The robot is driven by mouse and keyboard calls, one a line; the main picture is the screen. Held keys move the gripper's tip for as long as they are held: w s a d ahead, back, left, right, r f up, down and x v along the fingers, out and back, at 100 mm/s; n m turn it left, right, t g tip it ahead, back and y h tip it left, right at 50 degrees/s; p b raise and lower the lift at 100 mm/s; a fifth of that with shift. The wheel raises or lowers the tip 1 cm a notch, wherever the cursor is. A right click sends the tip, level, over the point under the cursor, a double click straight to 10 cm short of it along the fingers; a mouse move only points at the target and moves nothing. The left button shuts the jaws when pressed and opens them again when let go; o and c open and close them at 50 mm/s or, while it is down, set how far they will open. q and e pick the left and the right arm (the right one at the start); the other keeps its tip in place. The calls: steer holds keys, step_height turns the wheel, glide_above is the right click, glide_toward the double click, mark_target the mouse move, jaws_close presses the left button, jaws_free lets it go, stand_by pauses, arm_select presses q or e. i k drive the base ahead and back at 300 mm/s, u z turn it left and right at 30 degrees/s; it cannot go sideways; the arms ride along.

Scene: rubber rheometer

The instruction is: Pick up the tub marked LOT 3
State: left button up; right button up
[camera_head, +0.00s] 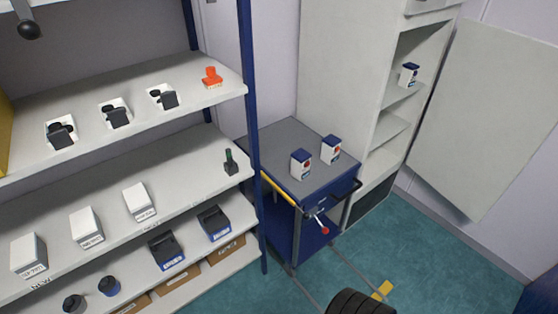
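No label reading LOT 3 can be made out. Two small white containers with dark blue tops and red marks stand on the trolley top, a left one (301,164) and a right one (331,149). A similar white and blue container (409,74) stands on a shelf of the tall cabinet. Two round dark tubs with blue sides, one (74,302) at the picture's bottom edge and one (108,286) to its right, sit on a lower rack shelf; their markings are unreadable.
The blue trolley (283,137) stands between the shelf rack (190,140) and the open cabinet (345,60). White boxes (86,227), black-and-white items (116,114) and an orange item (211,77) fill the rack. A black tyre-like object (360,303) is on the teal floor.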

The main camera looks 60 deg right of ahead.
mark_target(329, 155)
steer(key=u, duration=0.45)
steer(key=k, duration=1.2)
steer(key=z, duration=2)
steer(key=i, duration=0.5)
steer(key=z, duration=0.05)
